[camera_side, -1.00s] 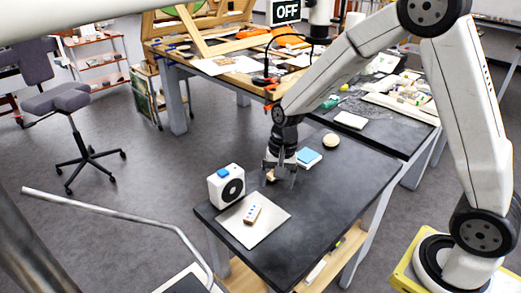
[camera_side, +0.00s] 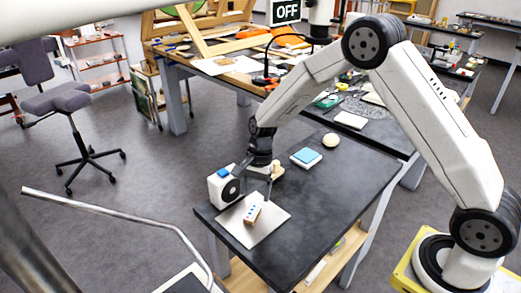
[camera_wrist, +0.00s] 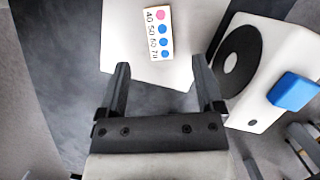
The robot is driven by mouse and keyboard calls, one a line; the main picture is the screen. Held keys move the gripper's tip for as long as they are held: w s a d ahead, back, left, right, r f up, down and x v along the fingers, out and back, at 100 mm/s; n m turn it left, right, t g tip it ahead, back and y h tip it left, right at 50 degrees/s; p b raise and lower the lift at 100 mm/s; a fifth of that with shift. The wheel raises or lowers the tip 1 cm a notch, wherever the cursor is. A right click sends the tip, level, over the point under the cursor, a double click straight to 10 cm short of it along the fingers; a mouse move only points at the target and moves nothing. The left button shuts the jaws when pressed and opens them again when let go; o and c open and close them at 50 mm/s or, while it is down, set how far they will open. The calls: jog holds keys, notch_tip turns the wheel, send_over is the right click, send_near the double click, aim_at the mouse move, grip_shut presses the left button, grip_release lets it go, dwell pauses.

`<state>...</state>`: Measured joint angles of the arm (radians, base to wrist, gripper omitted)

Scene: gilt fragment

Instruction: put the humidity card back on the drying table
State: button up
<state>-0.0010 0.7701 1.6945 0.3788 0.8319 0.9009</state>
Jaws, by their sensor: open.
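The humidity card (camera_side: 253,213) is a small pale strip with tan edges and a row of dots. It lies on a white square sheet (camera_side: 272,222) near the front left of the dark-topped table (camera_side: 330,190). In the wrist view the card (camera_wrist: 157,33) shows one pink dot, several blue dots and printed numbers. My gripper (camera_side: 256,188) is open and empty, above the table just behind the card. In the wrist view the card lies ahead of my open fingers (camera_wrist: 162,78), apart from them. Which surface is the drying table I cannot tell.
A white box with a black round face (camera_side: 222,187) and a blue block on top stands left of the gripper, close to it. Farther back are a white block with a blue top (camera_side: 305,157), a pale ball (camera_side: 331,140) and a small tan object (camera_side: 277,167). The table's right half is clear.

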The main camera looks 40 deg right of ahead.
aim_at(253, 212)
jog(key=shift+x, duration=2.85)
jog(key=shift+d, duration=0.15)
grip_shut()
